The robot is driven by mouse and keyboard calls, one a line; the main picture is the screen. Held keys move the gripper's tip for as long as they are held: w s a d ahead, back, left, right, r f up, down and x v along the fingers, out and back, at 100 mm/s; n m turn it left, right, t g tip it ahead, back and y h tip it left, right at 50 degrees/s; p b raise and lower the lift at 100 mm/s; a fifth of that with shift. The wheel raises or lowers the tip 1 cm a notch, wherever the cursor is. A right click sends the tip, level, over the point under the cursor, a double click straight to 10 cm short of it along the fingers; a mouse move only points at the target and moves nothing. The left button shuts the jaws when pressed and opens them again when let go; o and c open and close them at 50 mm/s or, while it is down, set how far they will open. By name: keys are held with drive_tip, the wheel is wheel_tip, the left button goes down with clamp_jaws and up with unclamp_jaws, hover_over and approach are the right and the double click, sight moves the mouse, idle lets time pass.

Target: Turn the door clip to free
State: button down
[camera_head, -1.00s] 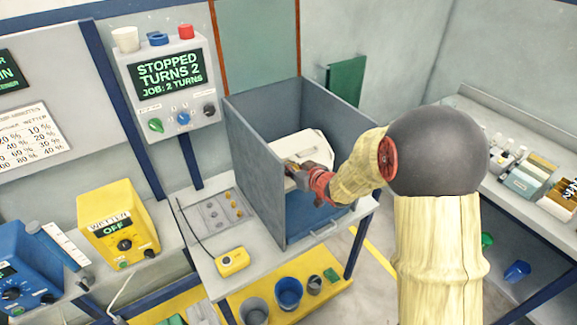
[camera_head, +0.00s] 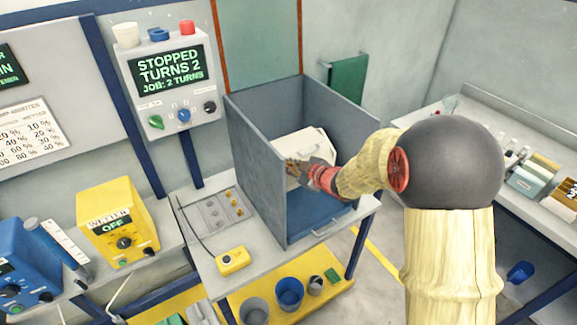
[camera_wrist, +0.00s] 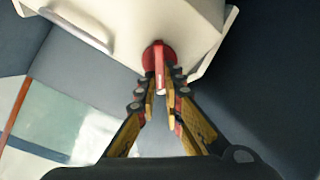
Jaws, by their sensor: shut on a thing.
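A red door clip (camera_wrist: 158,56) with a bar-shaped handle sits on the white barrel (camera_wrist: 130,18) in the wrist view. My gripper (camera_wrist: 167,90) is shut on the clip's handle, with a finger on either side of it. In the head view, the white barrel (camera_head: 303,146) lies inside a grey open-fronted bin, and my gripper (camera_head: 297,170) reaches to its front. My gripper hides the clip in the head view.
Grey walls of the bin (camera_head: 262,150) stand close on both sides of my gripper. A control panel (camera_head: 170,75) reads "STOPPED TURNS 2, JOB: 2 TURNS".

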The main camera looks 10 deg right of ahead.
drive_tip(key=n, duration=0.5)
drive_tip(key=shift+s+a+f+n+g+b, duration=0.1)
drive_tip(key=shift+s+f+n+g+b, duration=0.1)
drive_tip(key=shift+f+n+g+b, duration=0.15)
drive_tip(key=shift+s+f+n+g, duration=0.1)
drive_tip(key=shift+n+g, duration=0.1)
drive_tip(key=shift+n, duration=1)
drive_tip(key=shift+s+n+g, duration=0.1)
drive_tip(key=shift+n+g, duration=0.05)
drive_tip(key=shift+n, duration=1)
drive_tip(key=c, duration=1.9)
unclamp_jaws()
drive_tip(key=v, duration=1.1)
drive_tip(key=shift+s+r, duration=0.2)
drive_tip(key=shift+s, duration=0.15)
